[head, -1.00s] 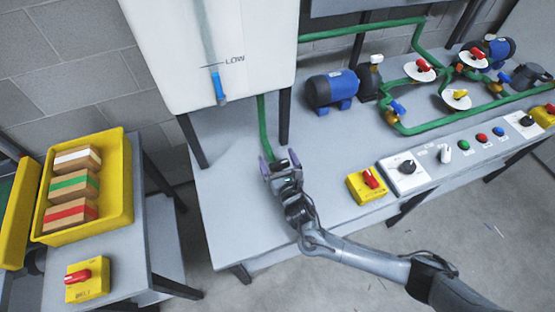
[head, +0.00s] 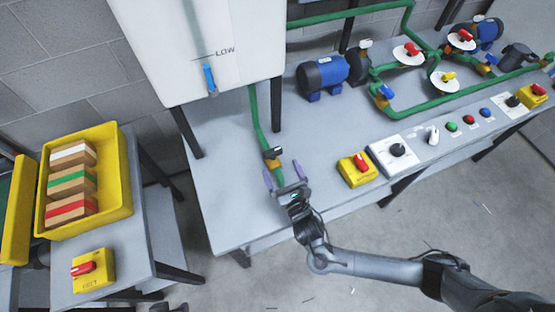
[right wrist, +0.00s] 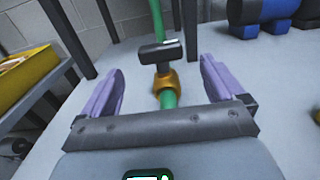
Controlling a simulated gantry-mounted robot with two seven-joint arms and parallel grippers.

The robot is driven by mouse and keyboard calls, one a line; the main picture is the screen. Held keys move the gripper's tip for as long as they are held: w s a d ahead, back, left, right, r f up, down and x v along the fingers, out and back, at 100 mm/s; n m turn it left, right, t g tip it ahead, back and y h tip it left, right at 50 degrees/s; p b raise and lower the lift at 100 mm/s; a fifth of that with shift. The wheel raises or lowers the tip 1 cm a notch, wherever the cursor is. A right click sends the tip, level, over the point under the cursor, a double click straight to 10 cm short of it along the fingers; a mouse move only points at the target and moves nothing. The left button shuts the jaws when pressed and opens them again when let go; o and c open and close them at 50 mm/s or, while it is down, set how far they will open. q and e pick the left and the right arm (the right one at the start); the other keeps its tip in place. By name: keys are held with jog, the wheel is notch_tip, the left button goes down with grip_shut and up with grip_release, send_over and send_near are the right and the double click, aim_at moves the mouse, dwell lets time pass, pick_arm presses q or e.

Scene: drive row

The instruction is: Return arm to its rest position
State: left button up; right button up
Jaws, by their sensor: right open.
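My right gripper (head: 287,187) is open and empty, low over the front part of the grey bench (head: 225,190). Its arm comes in from the lower right. Just beyond its fingers is a valve with a black handle (head: 271,153) and a brass body on a green pipe. In the right wrist view the black handle (right wrist: 161,52) and brass body (right wrist: 167,80) show between the two spread purple fingers (right wrist: 160,92), apart from them. A small dark shape at the bottom edge of the head view may be part of my left gripper; its jaws cannot be made out.
A white tank (head: 205,45) stands behind the valve on dark legs. To the right are a yellow switch box (head: 357,171), a white knob panel (head: 399,152), pumps and green pipes. At left are a yellow bin (head: 121,190) with boxes and another yellow switch box (head: 93,272).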

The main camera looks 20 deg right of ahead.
jog(key=shift+s, duration=0.5)
